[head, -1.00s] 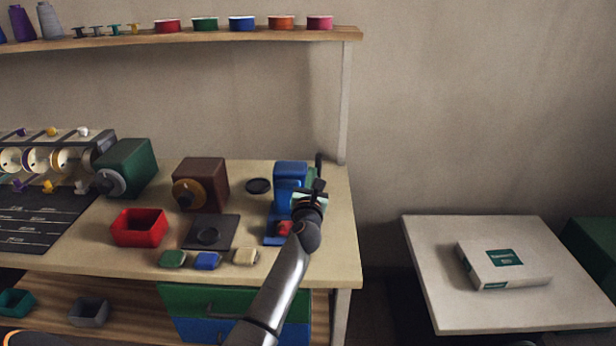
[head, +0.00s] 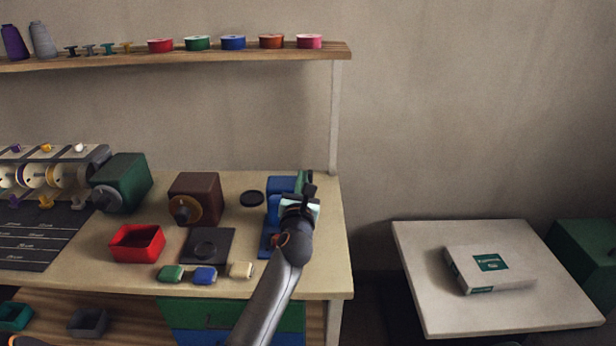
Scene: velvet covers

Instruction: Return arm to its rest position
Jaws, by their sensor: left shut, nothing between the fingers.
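My left gripper (head: 307,193) is at the right end of the workbench (head: 330,266), in front of a blue device (head: 279,187). The gripper and its wrist hide much of that device. Its fingers look closed, and I see nothing held in them. My left arm reaches up from the bottom of the head view. My right gripper is not in the view.
A red bin (head: 136,243), a dark square plate (head: 208,245), a brown box with a knob (head: 196,198) and a green one (head: 121,182) stand on the bench. Small covers (head: 205,275) lie at its front edge. A side table (head: 420,282) holds a white box (head: 489,268).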

